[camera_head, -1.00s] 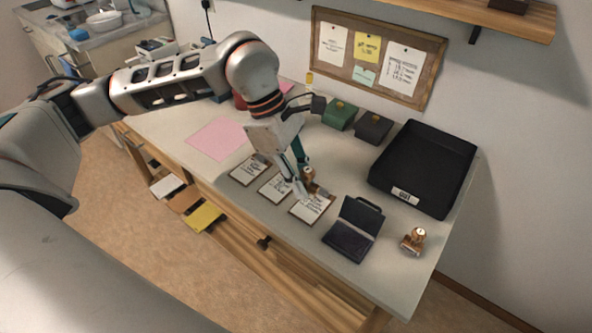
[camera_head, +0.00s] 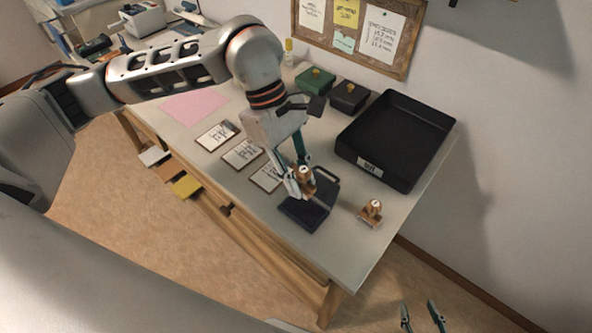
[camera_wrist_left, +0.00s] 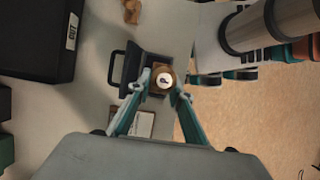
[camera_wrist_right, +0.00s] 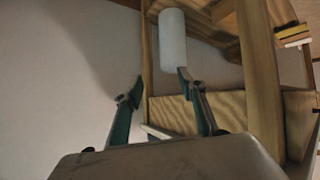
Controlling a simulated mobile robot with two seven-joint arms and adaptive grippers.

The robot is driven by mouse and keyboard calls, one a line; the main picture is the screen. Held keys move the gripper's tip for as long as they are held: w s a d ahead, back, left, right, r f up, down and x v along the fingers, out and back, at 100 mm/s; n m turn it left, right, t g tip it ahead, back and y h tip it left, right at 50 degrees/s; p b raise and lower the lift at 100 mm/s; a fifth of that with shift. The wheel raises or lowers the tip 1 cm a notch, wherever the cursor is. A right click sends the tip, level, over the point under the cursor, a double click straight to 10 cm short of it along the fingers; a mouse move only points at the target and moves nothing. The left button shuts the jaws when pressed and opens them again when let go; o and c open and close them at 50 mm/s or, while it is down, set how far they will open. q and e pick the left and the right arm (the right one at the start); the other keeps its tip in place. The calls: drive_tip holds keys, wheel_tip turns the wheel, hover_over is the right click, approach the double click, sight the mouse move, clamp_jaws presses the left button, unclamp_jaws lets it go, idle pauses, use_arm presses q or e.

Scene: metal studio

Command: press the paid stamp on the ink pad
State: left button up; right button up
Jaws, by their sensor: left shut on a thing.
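My left gripper (camera_head: 303,188) is shut on a brown stamp (camera_head: 305,175) with a pale round top. The top shows between the fingertips in the left wrist view (camera_wrist_left: 164,80). The open black ink pad (camera_head: 301,214) lies near the table's front edge, its hinged lid (camera_head: 326,190) behind it. The stamp overlaps the pad in both views; I cannot tell whether they touch. The stamp's underside is hidden, and no paid marking is legible. My right gripper (camera_head: 422,316) is open and empty, low beside the table; it also shows in the right wrist view (camera_wrist_right: 160,82).
A second stamp (camera_head: 371,212) stands right of the pad. A black tray (camera_head: 352,160) fills the back right. Three cards lie left of the pad, the closest one (camera_head: 266,178) beside it. Green (camera_head: 316,82) and black (camera_head: 349,97) boxes stand behind my left gripper.

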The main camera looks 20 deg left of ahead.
sight(304, 211)
use_arm(q)
drive_tip(key=shift+f+b, duration=0.3)
drive_tip(key=shift+f, duration=0.35)
wheel_tip(304, 211, down, 3)
drive_tip(key=shift+f+b, duration=0.15)
drive_tip(key=shift+b, duration=0.7)
drive_tip(key=shift+f, duration=0.35)
drive_tip(key=shift+f+b, duration=0.3)
drive_tip(key=shift+f, duration=0.05)
drive_tip(key=shift+f, duration=0.55)
